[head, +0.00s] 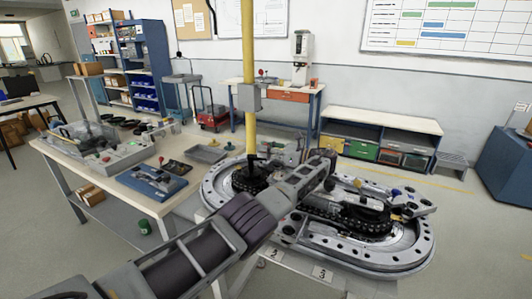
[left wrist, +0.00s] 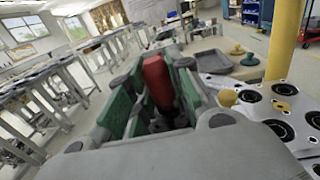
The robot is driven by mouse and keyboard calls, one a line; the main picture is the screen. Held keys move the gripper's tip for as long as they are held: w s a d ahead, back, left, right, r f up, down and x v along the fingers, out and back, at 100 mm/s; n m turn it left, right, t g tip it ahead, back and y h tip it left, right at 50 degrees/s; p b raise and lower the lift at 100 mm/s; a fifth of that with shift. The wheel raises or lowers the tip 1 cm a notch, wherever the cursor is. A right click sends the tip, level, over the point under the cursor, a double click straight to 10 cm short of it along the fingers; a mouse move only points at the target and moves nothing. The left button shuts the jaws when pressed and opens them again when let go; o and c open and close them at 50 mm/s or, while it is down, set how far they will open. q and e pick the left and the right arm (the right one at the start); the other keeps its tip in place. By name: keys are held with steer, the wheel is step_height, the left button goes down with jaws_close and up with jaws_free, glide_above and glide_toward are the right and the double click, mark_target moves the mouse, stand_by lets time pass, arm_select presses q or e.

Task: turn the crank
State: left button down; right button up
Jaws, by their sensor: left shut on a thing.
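The ring track (head: 405,256), a grey oval with dark holes along its rim and a black chain inside, sits on a stand in the head view. My left arm reaches over it from the lower left. My left gripper (head: 326,163) is above the track's middle. In the left wrist view my left gripper (left wrist: 155,95), with green inner pads, is shut on an upright red handle (left wrist: 157,80), seemingly the crank's. In the head view the arm and gripper hide the handle and much of the crank. My right gripper is not in view.
A yellow post (head: 249,75) with a grey box rises beside the track's back left. A workbench (head: 125,178) with a blue tray (head: 152,181) and small parts stands at left. A low shelf with coloured bins (head: 380,125) is behind. Open floor lies at the right.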

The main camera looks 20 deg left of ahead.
arm_select(q)
steer(key=c, duration=1.3)
jaws_free()
steer(key=shift+o, duration=0.2)
steer(key=shift+r, duration=0.1)
steer(key=shift+r, duration=4.9)
